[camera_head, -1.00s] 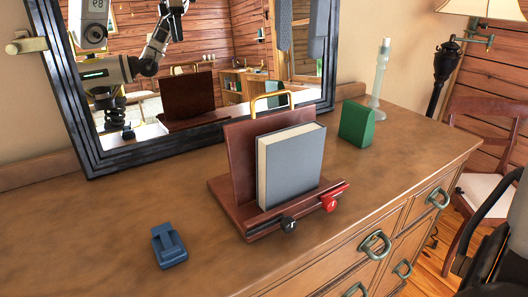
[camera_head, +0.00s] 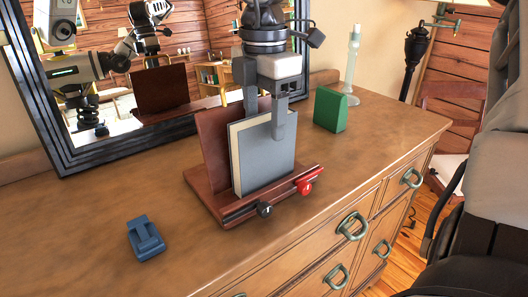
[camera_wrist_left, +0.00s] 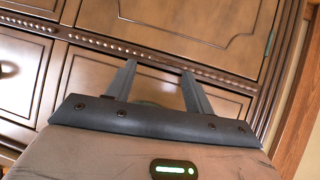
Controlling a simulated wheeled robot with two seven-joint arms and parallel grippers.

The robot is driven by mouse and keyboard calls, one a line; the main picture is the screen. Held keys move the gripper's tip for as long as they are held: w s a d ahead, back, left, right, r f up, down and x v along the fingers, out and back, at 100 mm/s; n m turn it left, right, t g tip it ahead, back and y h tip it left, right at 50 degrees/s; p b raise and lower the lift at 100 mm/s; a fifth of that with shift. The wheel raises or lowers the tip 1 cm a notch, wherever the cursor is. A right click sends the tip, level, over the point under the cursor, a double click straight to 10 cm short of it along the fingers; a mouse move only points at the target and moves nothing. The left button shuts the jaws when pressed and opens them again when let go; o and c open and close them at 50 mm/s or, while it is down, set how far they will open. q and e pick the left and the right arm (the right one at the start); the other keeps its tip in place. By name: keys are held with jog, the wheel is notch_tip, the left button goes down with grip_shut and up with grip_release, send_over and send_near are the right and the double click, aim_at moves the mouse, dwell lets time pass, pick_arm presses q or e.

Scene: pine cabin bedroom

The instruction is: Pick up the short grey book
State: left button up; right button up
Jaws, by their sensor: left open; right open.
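The short grey book (camera_head: 262,165) stands upright on a dark red wooden book stand (camera_head: 207,135), its grey cover facing me and its pale page edge on the left. My right gripper (camera_head: 264,118) comes down from above, open, at the book's top edge. One finger shows in front of the grey cover; the other is on the far side, its tip partly hidden. I cannot tell whether either finger touches the book. My left gripper (camera_wrist_left: 158,82) is open and empty, in front of wooden drawers in the left wrist view.
A red clip (camera_head: 306,183) and a black knob (camera_head: 264,209) sit at the stand's front edge. A green block (camera_head: 330,109) and a candlestick (camera_head: 351,65) stand to the right. A blue object (camera_head: 145,240) lies front left. A black-framed mirror (camera_head: 100,150) is behind.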

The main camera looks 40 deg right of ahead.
jog(key=shift+f, duration=0.4)
grip_shut()
jog(key=shift+r, duration=0.1)
